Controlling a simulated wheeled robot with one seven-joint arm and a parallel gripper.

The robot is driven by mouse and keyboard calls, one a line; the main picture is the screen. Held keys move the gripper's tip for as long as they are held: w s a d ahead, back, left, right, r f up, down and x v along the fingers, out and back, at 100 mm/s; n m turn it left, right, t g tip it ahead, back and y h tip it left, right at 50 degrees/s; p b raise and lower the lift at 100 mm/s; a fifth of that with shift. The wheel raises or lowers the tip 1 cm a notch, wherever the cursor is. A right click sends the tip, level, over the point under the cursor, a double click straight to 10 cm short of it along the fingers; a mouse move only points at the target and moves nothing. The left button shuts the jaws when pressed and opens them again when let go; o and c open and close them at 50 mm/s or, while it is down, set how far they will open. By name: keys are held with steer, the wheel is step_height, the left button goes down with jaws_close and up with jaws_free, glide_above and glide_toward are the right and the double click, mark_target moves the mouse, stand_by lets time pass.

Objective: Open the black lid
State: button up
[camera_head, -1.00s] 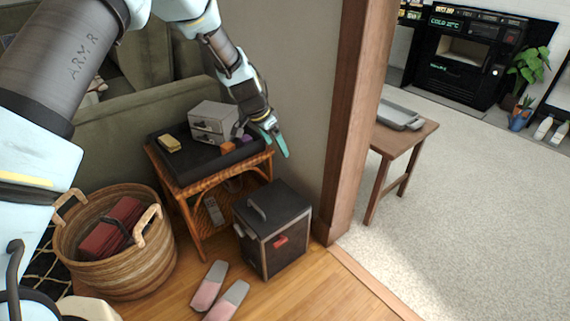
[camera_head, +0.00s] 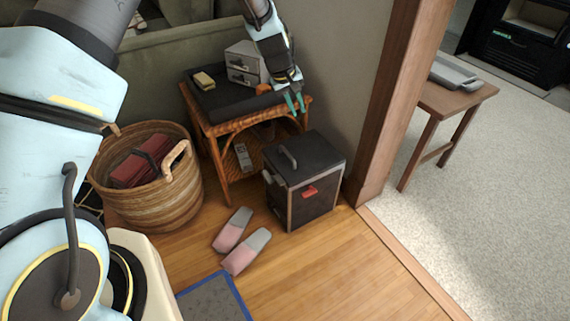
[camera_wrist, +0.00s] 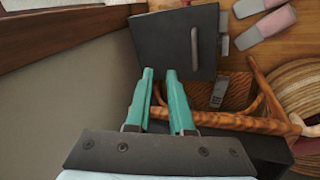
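The black lid (camera_head: 304,156) lies closed on top of a dark box (camera_head: 312,200) on the wooden floor, with a bar handle (camera_head: 288,157) near its left side. The box front has a red label (camera_head: 310,192). In the wrist view the lid (camera_wrist: 165,45) fills the upper middle, with the handle (camera_wrist: 194,47) at its right. My gripper (camera_head: 296,103) points down, above and behind the lid, near the side table's right edge. Its teal fingers (camera_wrist: 160,75) are apart with nothing between them, and they do not touch the lid.
A wicker side table (camera_head: 240,127) stands behind the box, holding a grey drawer unit (camera_head: 243,63) and a yellow item (camera_head: 204,81). A woven basket (camera_head: 160,200) is at left, pink slippers (camera_head: 240,240) in front. A wooden post (camera_head: 398,100) and wall stand right of the box.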

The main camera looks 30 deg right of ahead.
mark_target(287, 162)
steer(key=f+n+b, duration=0.1)
steer(key=f+n, duration=0.1)
steer(key=n, duration=0.1)
steer(key=w+a+f+n+b, duration=0.1)
steer(key=f+n+b, duration=0.1)
steer(key=n, duration=0.1)
steer(key=a+f+n+b, duration=0.1)
steer(key=f+n, duration=0.1)
steer(key=shift+w+a+n, duration=0.25)
steer(key=shift+n, duration=0.15)
jaws_close()
steer(key=f+n+b, duration=0.3)
steer(key=f+n, duration=0.1)
steer(key=f, duration=0.1)
steer(key=w+f+n+b, duration=0.1)
steer(key=f+n+b, duration=0.2)
steer(key=f+n, duration=0.1)
steer(key=f+n+b, duration=0.3)
steer(key=f+n, duration=0.1)
steer(key=f, duration=0.2)
steer(key=shift+w+a, duration=0.1)
steer(key=shift+w, duration=0.15)
steer(key=shift+y, duration=0.3)
